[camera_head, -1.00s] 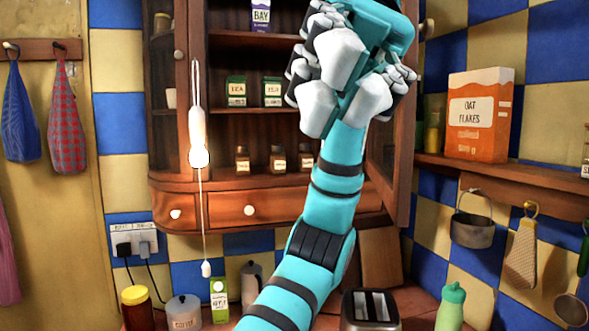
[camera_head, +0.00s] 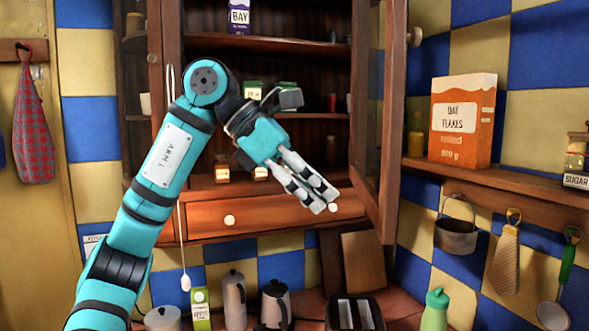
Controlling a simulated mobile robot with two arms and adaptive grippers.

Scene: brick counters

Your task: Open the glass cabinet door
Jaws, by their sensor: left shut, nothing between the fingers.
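The wooden cabinet (camera_head: 268,215) hangs on the tiled wall. Its right glass door (camera_head: 392,120) stands swung out towards me, seen nearly edge-on, with a round knob (camera_head: 414,37) on its outer face. The cabinet's middle shelves are exposed. My left gripper (camera_head: 326,201) is shut and empty, pointing down to the right in front of the drawer row. In the picture it is left of the open door, with a gap between them. My left arm hides part of the cabinet's left side and shelves. My right gripper is not in view.
An oat flakes box (camera_head: 462,122) and a sugar jar (camera_head: 577,160) stand on the right shelf, with a pot (camera_head: 456,235) hanging below. A toaster (camera_head: 355,312), kettle (camera_head: 274,305) and green bottle (camera_head: 435,310) stand on the counter under the cabinet.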

